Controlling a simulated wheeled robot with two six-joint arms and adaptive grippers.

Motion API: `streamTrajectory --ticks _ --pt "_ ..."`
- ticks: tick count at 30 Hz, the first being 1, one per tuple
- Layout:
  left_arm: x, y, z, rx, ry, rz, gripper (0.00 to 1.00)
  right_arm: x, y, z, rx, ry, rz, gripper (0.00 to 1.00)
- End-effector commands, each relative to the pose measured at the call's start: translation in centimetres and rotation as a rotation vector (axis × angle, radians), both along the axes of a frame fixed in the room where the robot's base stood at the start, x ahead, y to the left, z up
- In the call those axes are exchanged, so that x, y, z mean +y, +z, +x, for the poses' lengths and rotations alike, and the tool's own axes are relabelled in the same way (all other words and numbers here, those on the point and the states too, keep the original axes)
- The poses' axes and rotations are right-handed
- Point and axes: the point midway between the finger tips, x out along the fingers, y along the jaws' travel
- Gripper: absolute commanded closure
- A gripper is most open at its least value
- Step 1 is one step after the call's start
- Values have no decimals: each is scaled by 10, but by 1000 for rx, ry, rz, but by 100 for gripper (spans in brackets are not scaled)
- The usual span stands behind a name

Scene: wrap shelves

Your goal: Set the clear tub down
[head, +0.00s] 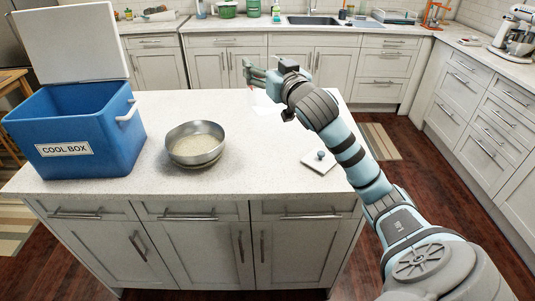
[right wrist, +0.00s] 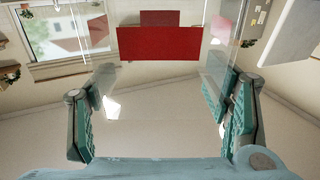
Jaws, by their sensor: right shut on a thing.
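My right gripper (head: 262,76) reaches over the far edge of the island counter. In the right wrist view its two teal-padded fingers (right wrist: 160,118) stand wide apart, shut on the sides of the clear tub (right wrist: 222,62). The tub is see-through, and its faint walls and edges show between and beyond the fingers. In the head view I cannot make out the tub's outline, and I cannot tell whether it touches the counter. My left gripper is not in view.
The island counter (head: 245,183) holds a blue cool box (head: 75,125) with its lid up, a metal bowl (head: 195,145) with pale contents, and a white square with a knob (head: 320,164). A pale patch (head: 264,106) lies below my gripper. The front middle is clear.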

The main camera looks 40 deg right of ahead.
Motion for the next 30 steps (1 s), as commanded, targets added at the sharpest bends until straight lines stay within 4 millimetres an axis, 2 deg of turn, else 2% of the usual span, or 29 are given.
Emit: streamTrajectory --ticks 1,6,10,16,21,30 --pt "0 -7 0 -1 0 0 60 0 -20 0 8 0 0 90" --pt "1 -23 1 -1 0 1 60 1 -88 -1 9 3 0 90" --pt "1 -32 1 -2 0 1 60 1 -129 -1 6 3 0 90" --pt "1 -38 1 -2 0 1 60 1 -155 -1 4 3 -1 90" --pt "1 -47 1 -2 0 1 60 1 -188 0 4 4 0 90" --pt "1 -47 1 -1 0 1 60 1 -190 0 2 6 -1 90"
